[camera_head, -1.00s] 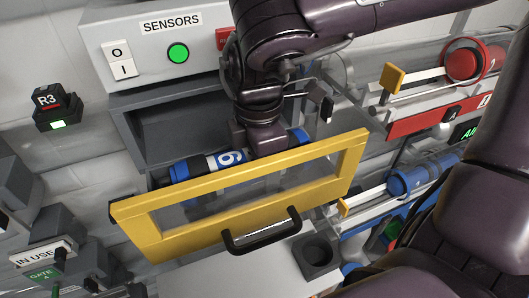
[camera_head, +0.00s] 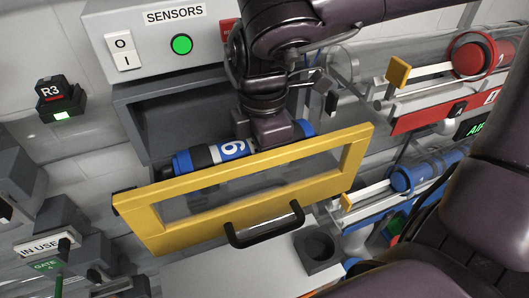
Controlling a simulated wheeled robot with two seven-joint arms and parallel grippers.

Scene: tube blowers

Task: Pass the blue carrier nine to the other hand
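The blue carrier (camera_head: 184,162) lies on its side behind the yellow-framed door, with a white band marked with a digit that reads as 9 or an upside-down 6. My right gripper (camera_head: 272,128) is down at the carrier, over its body right of the digit. Blue parts of the carrier show on both sides of the gripper. The fingertips are hidden, so I cannot tell whether they are closed on it. My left gripper is not in view.
The yellow door frame (camera_head: 160,240) with a black handle (camera_head: 264,232) stands in front of the carrier. A grey bay (camera_head: 180,110) opens behind it. At right are a red carrier (camera_head: 470,58) and another blue carrier (camera_head: 412,179) in tubes.

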